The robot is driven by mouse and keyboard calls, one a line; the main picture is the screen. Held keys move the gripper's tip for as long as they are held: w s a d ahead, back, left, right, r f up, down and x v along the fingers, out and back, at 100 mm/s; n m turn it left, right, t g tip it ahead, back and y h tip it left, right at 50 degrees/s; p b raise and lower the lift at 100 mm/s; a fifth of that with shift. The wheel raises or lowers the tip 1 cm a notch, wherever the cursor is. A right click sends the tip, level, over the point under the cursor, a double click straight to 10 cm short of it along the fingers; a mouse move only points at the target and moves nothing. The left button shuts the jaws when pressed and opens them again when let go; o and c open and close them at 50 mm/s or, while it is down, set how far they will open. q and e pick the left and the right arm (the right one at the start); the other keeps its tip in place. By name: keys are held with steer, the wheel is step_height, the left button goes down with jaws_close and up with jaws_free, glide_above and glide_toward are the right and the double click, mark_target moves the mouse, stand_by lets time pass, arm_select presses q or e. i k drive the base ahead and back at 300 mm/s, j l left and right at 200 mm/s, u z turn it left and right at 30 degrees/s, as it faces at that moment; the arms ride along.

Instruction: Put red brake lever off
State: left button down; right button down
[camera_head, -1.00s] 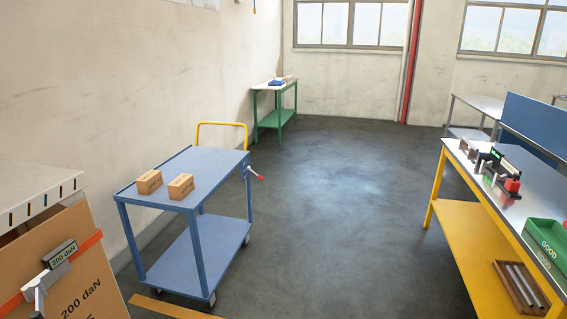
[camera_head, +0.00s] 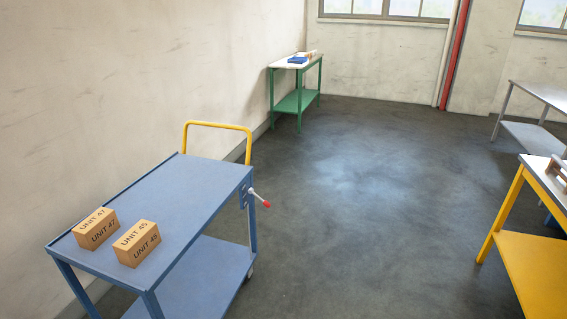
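The brake lever (camera_head: 259,198) is a thin metal rod with a red knob at its end. It sticks out from a small bracket on the right side of the blue cart (camera_head: 183,201), near the yellow handle end, and slants down to the right. The cart stands at the lower left with its yellow push handle (camera_head: 218,125) at the far end. Neither of my grippers shows in the head view.
Two boxes, UNIT 47 (camera_head: 96,229) and UNIT 45 (camera_head: 137,243), sit on the cart's near end. A yellow bench (camera_head: 521,265) stands at the right, a green table (camera_head: 297,103) at the back. The grey floor (camera_head: 380,200) between cart and bench is clear.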

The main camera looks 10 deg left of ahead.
mark_target(266, 203)
steer(key=i, duration=2.05)
steer(key=i+z, duration=0.25)
steer(key=i+j, duration=0.05)
